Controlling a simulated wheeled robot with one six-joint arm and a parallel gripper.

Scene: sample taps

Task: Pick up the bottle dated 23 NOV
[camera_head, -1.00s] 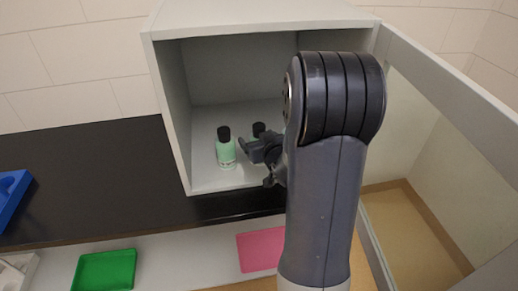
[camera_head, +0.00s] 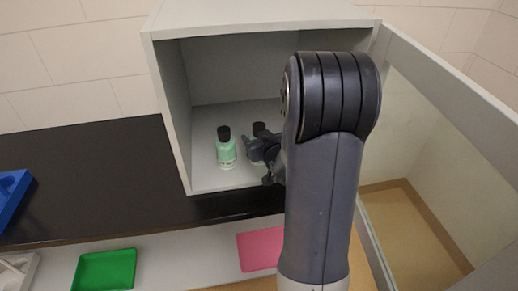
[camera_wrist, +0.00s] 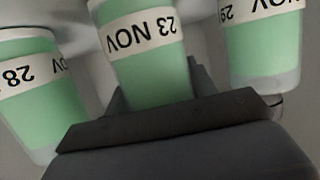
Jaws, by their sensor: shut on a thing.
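In the wrist view the bottle dated 23 NOV (camera_wrist: 150,73) is pale green with a white label band. It stands between the two fingers of my gripper (camera_wrist: 160,97), which is shut on it. In the head view a black-capped bottle (camera_head: 259,129) is partly hidden behind my gripper (camera_head: 262,150), inside the open cabinet. I cannot tell whether it is lifted off the cabinet floor.
Another green bottle (camera_head: 226,152) stands just left of my gripper. The wrist view shows bottles close on both sides, labelled 28 (camera_wrist: 30,95) and 29 (camera_wrist: 262,50). The cabinet (camera_head: 172,110) has walls around. A green tray (camera_head: 105,270) and pink tray (camera_head: 258,252) lie below.

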